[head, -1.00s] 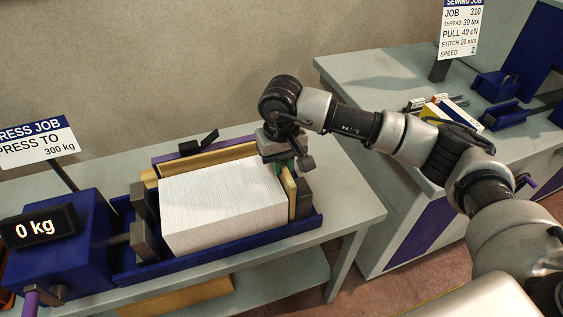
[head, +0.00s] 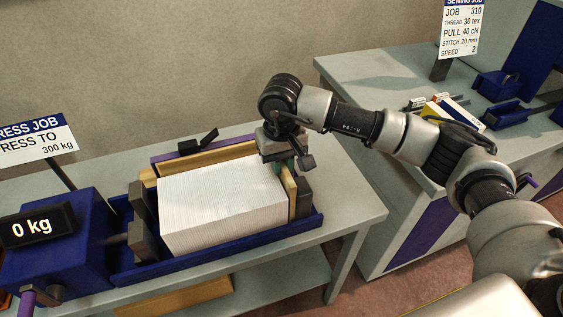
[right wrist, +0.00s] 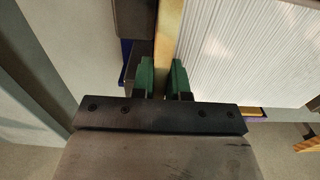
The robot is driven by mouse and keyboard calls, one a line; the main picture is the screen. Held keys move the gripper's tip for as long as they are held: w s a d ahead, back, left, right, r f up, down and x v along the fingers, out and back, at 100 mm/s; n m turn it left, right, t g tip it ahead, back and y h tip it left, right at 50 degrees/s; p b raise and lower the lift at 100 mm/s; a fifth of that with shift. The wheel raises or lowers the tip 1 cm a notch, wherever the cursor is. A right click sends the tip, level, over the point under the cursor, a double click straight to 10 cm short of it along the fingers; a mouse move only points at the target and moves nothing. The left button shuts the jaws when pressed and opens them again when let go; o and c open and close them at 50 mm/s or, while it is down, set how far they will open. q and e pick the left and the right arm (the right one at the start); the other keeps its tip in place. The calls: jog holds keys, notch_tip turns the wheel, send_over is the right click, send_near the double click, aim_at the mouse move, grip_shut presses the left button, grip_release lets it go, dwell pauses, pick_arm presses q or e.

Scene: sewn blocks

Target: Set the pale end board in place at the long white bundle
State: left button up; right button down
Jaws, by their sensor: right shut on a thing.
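The long white bundle (head: 223,205) lies in the blue press trough (head: 215,255), its many thin sheets standing on edge. The pale end board (head: 290,187) stands upright at the bundle's right end, between it and a dark press block (head: 304,199). My right gripper (head: 286,165) is over the board's far top part and shut on it. In the right wrist view the green fingertips (right wrist: 162,80) sit on both sides of the board (right wrist: 168,42), with the white bundle (right wrist: 245,50) close on the right. Whether board and bundle touch is unclear. My left gripper is out of view.
A dark press plate (head: 144,212) stands at the bundle's left end, by the blue press body (head: 65,245) with its 0 kg display (head: 35,226). A wooden board (head: 205,160) runs along the back. The bench is clear right of the trough.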

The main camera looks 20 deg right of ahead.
jog(key=c, duration=1.1)
grip_release()
jog(key=shift+o, duration=0.2)
notch_tip(320, 180, up, 11)
jog(key=b, duration=0.1)
jog(key=shift+f, duration=0.15)
